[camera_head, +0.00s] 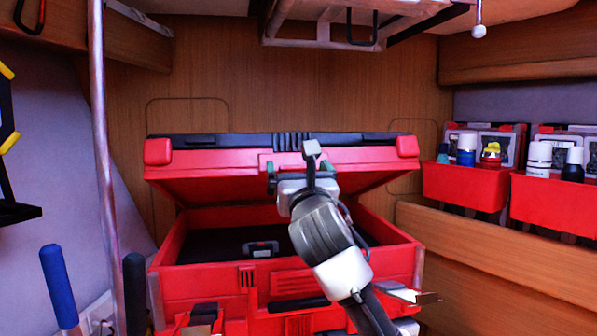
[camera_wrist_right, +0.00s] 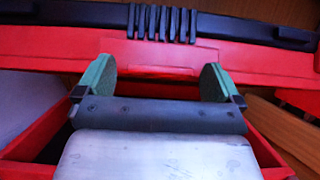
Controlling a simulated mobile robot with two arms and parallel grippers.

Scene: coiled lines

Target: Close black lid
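A red toolbox (camera_head: 215,287) stands in the middle of the head view. Its lid (camera_head: 225,158) is partly raised, with a red front and a black top edge; it also shows across the wrist view (camera_wrist_right: 262,62). A dark gap shows between lid and box. My right gripper (camera_head: 298,166) is at the middle of the lid's front edge. In the right wrist view its green-padded fingers (camera_wrist_right: 157,80) are wide apart, facing the lid's red front, with nothing held between them. I cannot tell whether the fingertips touch the lid. My left gripper is not in view.
A small dark item (camera_head: 261,249) lies inside the box. Red bins (camera_head: 464,187) with bottles stand on the right ledge. A metal pole (camera_head: 103,160) and a blue handle (camera_head: 58,285) are at the left. A metal-framed fixture (camera_head: 330,30) hangs above.

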